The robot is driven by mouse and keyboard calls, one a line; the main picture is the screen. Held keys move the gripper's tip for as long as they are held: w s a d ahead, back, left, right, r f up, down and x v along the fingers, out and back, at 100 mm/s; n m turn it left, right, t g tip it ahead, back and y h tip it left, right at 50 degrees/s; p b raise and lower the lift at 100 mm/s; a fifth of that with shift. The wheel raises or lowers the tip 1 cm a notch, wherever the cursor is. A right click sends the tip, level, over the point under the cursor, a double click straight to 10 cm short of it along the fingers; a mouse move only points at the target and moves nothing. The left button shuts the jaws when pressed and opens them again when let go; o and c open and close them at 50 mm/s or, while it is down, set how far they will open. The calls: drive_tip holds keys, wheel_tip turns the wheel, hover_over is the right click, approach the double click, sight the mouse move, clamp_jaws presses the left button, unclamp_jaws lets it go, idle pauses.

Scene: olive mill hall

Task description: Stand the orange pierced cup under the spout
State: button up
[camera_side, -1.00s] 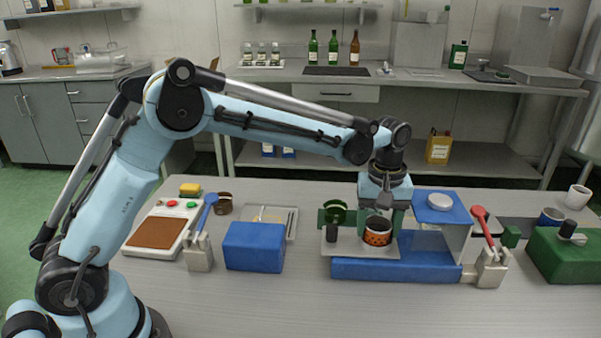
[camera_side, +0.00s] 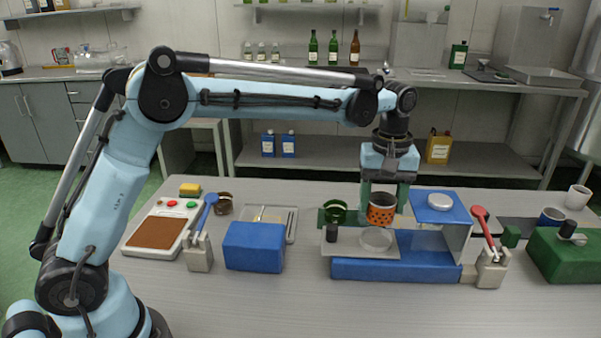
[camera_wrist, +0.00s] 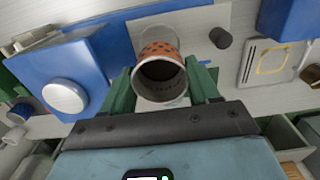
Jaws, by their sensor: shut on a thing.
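The orange pierced cup (camera_side: 381,209), with dark holes and a pale rim, hangs upright between the green fingers of my gripper (camera_side: 384,198). It is a little above the light plate of the blue machine (camera_side: 395,269), over a pale round spot (camera_side: 376,238). In the wrist view the cup (camera_wrist: 160,52) shows its open mouth, empty inside, with my gripper's fingers (camera_wrist: 163,92) shut on its two sides. A green ring-shaped part (camera_side: 335,210) and a dark cylinder (camera_side: 332,233) are left of the cup. I cannot make out which part is the spout.
A red-handled lever (camera_side: 481,224) and a green box (camera_side: 568,254) are further right. A blue box (camera_side: 254,246) and a blue-handled lever (camera_side: 204,225) stand left.

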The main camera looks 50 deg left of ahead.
drive_tip(key=shift+r, duration=0.3)
drive_tip(key=s+a+f, duration=0.2)
drive_tip(key=s+a, duration=0.1)
drive_tip(key=a, duration=0.6)
drive_tip(key=s+a+f, duration=0.2)
drive_tip(key=s+a, duration=0.1)
drive_tip(key=a, duration=0.6)
drive_tip(key=s+a+f, duration=0.2)
drive_tip(key=s+a, duration=0.1)
drive_tip(key=a, duration=0.6)
drive_tip(key=shift+w+d+f, duration=0.1)
drive_tip(key=shift+w+f, duration=0.05)
drive_tip(key=shift+f, duration=1.1)
drive_tip(key=shift+w+f, duration=0.15)
drive_tip(key=shift+f, duration=1.05)
drive_tip(key=shift+s+d+f, duration=0.1)
drive_tip(key=shift+s+f, duration=0.05)
drive_tip(key=shift+f, duration=0.15)
drive_tip(key=shift+s+d, duration=0.9)
drive_tip(key=shift+d, duration=0.05)
drive_tip(key=shift+s+d+f, duration=0.1)
